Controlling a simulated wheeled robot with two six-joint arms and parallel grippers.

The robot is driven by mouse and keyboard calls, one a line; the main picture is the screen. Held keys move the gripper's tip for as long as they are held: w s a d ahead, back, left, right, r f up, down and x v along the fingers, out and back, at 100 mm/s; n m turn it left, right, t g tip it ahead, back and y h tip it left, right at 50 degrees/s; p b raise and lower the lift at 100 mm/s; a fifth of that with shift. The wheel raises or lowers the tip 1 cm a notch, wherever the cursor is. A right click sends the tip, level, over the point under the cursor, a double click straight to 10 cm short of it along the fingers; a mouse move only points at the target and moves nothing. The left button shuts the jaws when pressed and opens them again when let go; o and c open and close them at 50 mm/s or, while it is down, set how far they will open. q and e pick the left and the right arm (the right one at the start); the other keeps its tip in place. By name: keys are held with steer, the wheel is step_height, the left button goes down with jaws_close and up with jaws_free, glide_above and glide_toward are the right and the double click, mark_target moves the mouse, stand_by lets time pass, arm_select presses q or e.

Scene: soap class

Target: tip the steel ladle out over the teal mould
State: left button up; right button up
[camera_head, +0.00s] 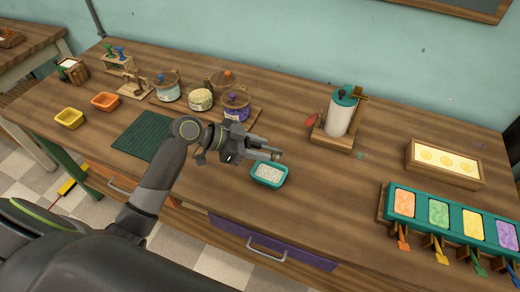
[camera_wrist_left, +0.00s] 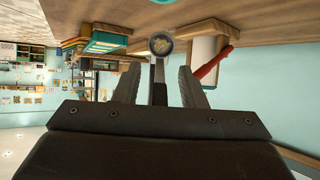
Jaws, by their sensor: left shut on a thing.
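My left gripper (camera_head: 264,153) is shut on the steel ladle and hangs just above and behind the teal mould. In the left wrist view the ladle's round bowl (camera_wrist_left: 161,44) shows beyond the fingers, its handle running back between them. Something pale is visible in the bowl. In the head view the ladle is small and hard to tell from the grey fingers. The teal mould (camera_head: 268,185) stands upright on the table near the front edge and holds white grainy stuff. My right gripper is not in view.
A white cylinder with a teal top (camera_head: 341,115) and red handle stands behind right. A teal tray with coloured compartments (camera_head: 388,213) lies at the right, near a yellow-filled wooden box (camera_head: 444,182). Jars (camera_head: 200,99) stand behind left; a green mat (camera_head: 141,139) lies left.

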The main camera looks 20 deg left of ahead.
arm_select(q)
steer(key=shift+s+a+f+t+h+b, duration=0.25)
steer(key=shift+h+b, duration=0.35)
steer(key=shift+b, duration=0.6)
steer(key=shift+a+b, duration=0.1)
steer(key=shift+b, duration=0.25)
steer(key=shift+r, duration=0.1)
